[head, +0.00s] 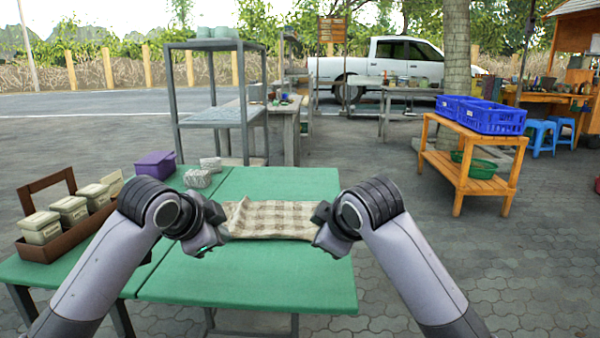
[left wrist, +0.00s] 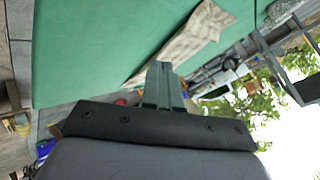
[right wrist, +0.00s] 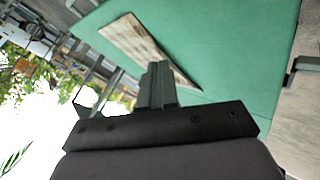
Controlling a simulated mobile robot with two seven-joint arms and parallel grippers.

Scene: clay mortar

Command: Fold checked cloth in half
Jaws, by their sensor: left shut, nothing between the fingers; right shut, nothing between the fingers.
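A beige and white checked cloth (head: 272,217) lies on the green table (head: 250,282) between my two arms. It is a wide, shallow strip, and its left end looks wrinkled and slightly raised. It also shows in the left wrist view (left wrist: 188,42) and in the right wrist view (right wrist: 140,45). My left gripper (head: 222,222) is at the cloth's left end, and its fingers (left wrist: 163,82) are together and empty. My right gripper (head: 322,222) is at the right end, its fingers (right wrist: 157,82) together and empty. The arms partly hide both ends, so I cannot tell whether either touches the cloth.
A brown wooden caddy (head: 40,250) with several lidded boxes, a purple box (head: 156,164) and white speckled blocks (head: 198,178) stand at the table's left. The green front of the table is clear. A wooden shelf (head: 470,165) with blue crates (head: 490,116) stands off to the right.

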